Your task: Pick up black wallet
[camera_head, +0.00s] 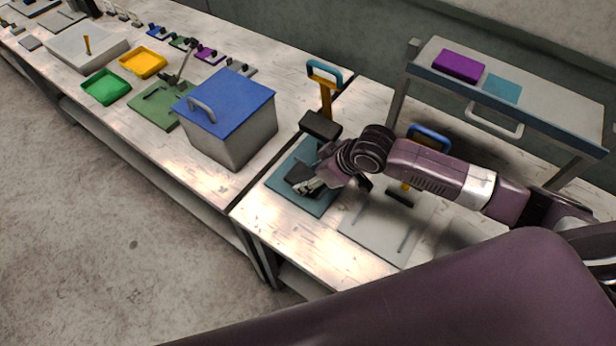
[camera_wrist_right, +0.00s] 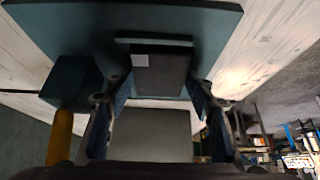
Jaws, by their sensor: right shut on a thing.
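The black wallet (camera_wrist_right: 160,75) is a dark flat piece with a small pale patch, between the fingers of my right gripper in the right wrist view. My right gripper (camera_head: 312,184) is shut on it, low over a teal plate (camera_head: 280,184) on the near workbench. In the head view the wallet (camera_head: 299,172) is partly hidden by the gripper. The teal plate also shows in the right wrist view (camera_wrist_right: 75,22) behind the wallet. I cannot tell whether the wallet touches the plate. My left gripper is not in view.
A stamping tool with a blue handle (camera_head: 324,70) and dark head stands behind the teal plate. A grey plate (camera_head: 372,238) lies to the right. A blue-lidded box (camera_head: 228,95) stands left. A raised shelf (camera_head: 545,108) carries a purple block (camera_head: 458,65).

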